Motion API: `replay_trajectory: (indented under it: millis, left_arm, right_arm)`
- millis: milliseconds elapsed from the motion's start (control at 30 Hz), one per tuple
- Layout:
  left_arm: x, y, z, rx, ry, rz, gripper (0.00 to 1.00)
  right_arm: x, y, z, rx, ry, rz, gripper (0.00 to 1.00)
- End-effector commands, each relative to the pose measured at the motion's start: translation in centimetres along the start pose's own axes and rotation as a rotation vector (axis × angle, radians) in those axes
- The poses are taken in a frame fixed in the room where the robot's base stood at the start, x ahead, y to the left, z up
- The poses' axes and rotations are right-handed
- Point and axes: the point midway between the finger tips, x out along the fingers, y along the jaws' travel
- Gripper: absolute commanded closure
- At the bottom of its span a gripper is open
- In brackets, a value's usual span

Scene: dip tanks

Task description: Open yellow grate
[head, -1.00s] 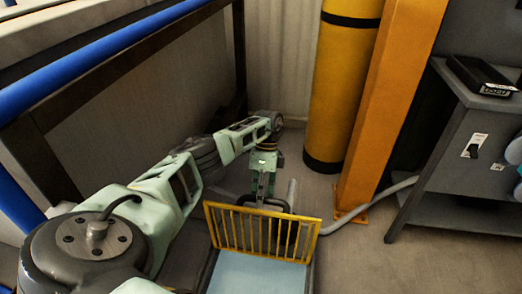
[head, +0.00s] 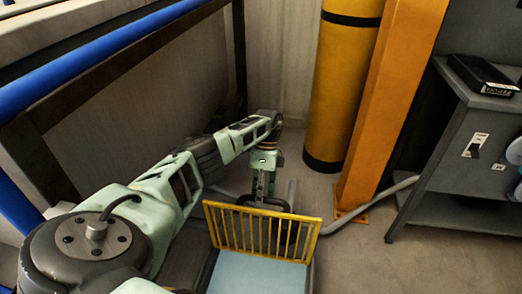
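The yellow grate (head: 262,232) is a barred panel standing upright at the far edge of a light blue surface (head: 258,274) at the bottom middle of the head view. My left arm reaches in from the left, and my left gripper (head: 272,208) hangs down just behind the grate. Its dark fingers show above the top rail and between the bars. Whether the fingers touch the grate or are shut on it cannot be made out. Only a small pale bit of my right arm may show at the right edge; the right gripper does not show clearly.
A yellow cylinder (head: 342,95) and an orange post (head: 390,100) stand behind. A grey cabinet (head: 470,150) with a black box (head: 482,75) is at the right. A grey pipe (head: 370,208) runs along the floor. A dark frame with blue rails (head: 90,75) is at the left.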

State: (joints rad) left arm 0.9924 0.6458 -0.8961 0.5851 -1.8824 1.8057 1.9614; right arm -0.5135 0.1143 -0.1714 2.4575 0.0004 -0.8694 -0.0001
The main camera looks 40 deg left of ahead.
Motion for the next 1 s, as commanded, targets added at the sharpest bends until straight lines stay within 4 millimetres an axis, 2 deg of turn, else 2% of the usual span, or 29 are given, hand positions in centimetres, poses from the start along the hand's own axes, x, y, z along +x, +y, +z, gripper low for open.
replay_trajectory:
  millis: [300, 433, 600, 1000]
  left_arm:
    - [-5.2, 0.0, -0.2, 0.0, 0.003, -0.003, 0.63]
    - [-6.3, 0.0, -0.1, 0.0, 0.001, -0.001, 0.63]
    - [-7.1, 0.0, -0.1, 0.001, 0.001, -0.001, 0.63]
    - [-7.2, 0.0, 0.0, 0.001, 0.0, -0.001, 0.63]
  right_arm:
    - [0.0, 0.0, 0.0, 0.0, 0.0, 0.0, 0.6]
    - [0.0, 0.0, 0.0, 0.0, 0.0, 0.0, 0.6]
    - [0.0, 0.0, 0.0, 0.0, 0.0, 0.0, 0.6]
    - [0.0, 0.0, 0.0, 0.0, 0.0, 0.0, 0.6]
